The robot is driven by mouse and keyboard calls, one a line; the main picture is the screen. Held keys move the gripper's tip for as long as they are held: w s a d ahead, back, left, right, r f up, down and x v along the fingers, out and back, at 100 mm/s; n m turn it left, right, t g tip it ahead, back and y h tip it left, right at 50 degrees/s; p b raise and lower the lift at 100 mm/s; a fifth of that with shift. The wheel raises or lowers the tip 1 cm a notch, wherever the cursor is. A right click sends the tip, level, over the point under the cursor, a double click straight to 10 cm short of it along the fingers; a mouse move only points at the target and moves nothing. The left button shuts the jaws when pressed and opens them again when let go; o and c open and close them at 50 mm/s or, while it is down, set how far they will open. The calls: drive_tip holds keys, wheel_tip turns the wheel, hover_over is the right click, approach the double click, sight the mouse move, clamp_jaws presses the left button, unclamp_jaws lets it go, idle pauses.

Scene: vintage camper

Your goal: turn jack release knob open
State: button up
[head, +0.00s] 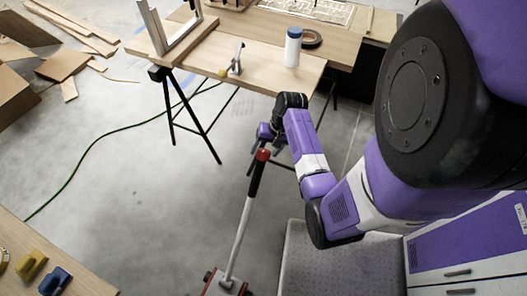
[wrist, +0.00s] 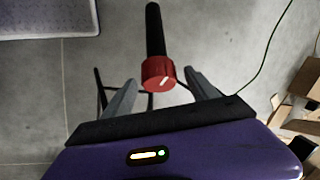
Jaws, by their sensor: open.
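The jack's release knob (head: 262,155) is a red cap on top of a black grip. The grip runs down into a white handle (head: 241,228), leading to a red jack base (head: 222,284) on the floor. In the wrist view the red knob (wrist: 158,75) carries a white pointer line, and the black grip (wrist: 155,30) extends beyond it. My gripper (wrist: 161,77) is open, with one grey finger on each side of the knob and visible gaps between. In the head view my gripper (head: 268,136) is just above the knob and partly hidden.
A wooden workbench (head: 200,55) on black trestles stands behind, with a white bottle (head: 292,50) and a clamp (head: 236,58). A green hose (head: 90,150) crosses the floor. Another table (head: 60,260) with yellow and blue items is at lower left. Cardboard boxes (head: 20,85) lie at left.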

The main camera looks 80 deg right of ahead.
drive_tip(key=shift+x, duration=0.75)
drive_tip(key=c, duration=1.4)
drive_tip(key=shift+o, duration=0.2)
